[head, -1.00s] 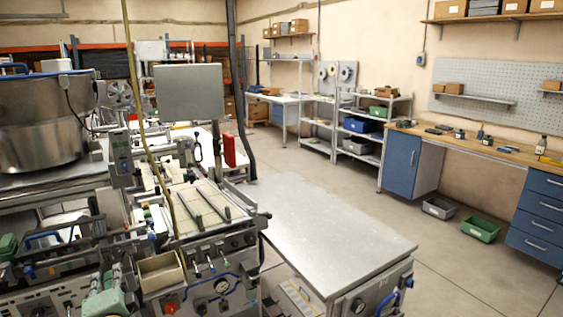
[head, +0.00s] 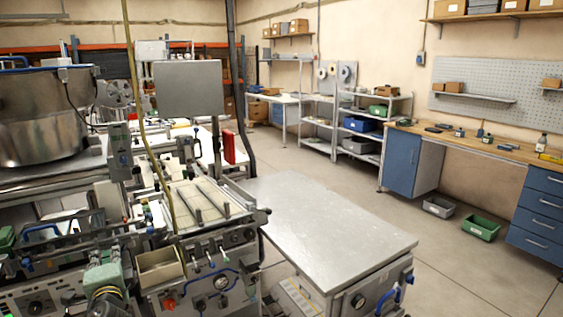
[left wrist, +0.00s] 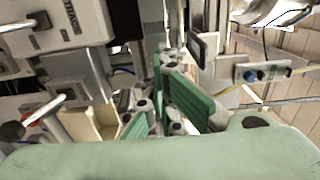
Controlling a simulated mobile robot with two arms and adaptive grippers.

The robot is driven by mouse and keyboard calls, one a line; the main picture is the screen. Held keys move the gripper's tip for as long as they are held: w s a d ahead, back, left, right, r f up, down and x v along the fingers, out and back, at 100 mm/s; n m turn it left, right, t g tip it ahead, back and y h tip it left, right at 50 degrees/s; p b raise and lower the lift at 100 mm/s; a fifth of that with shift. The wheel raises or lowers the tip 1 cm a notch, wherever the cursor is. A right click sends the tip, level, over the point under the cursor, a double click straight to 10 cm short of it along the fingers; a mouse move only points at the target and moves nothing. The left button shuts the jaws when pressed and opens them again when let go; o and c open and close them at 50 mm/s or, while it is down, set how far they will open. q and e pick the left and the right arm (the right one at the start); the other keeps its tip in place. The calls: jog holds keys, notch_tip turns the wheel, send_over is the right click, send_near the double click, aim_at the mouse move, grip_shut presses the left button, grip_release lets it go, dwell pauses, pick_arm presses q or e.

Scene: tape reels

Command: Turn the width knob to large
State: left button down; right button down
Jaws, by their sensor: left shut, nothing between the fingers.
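My left gripper (head: 104,262) is low at the left in the head view, in front of the machine's front panel. In the left wrist view its green-padded fingers (left wrist: 166,78) are shut with nothing between them. Several knobs show on the machine: a dark one (head: 35,307) at lower left, a red one (head: 168,302) below the open box, and a black one (head: 237,236) on the front panel. Their labels are too small to read, so I cannot tell which is the width knob or its setting. My right gripper is not in view.
An open beige box (head: 160,267) sits on the machine front near my left gripper. A bare metal table (head: 325,225) stands to the right. A large steel bowl (head: 40,120) is at the left.

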pick_arm(q)
jog(key=shift+w+d+r, duration=0.15)
jog(key=shift+w, duration=0.05)
dwell(1.0)
jog(key=shift+r+p, duration=0.25)
jog(key=shift+p, duration=0.05)
jog(key=shift+w+r, duration=0.15)
jog(key=shift+r, duration=0.2)
jog(key=shift+r+p, duration=0.1)
jog(key=shift+p, duration=0.2)
jog(key=shift+a+r, duration=0.1)
jog(key=shift+a, duration=0.1)
jog(key=shift+p, duration=0.3)
jog(key=p+v, duration=0.1)
jog(key=v, duration=0.5)
jog(key=shift+p, duration=0.35)
jog(key=shift+a, duration=0.15)
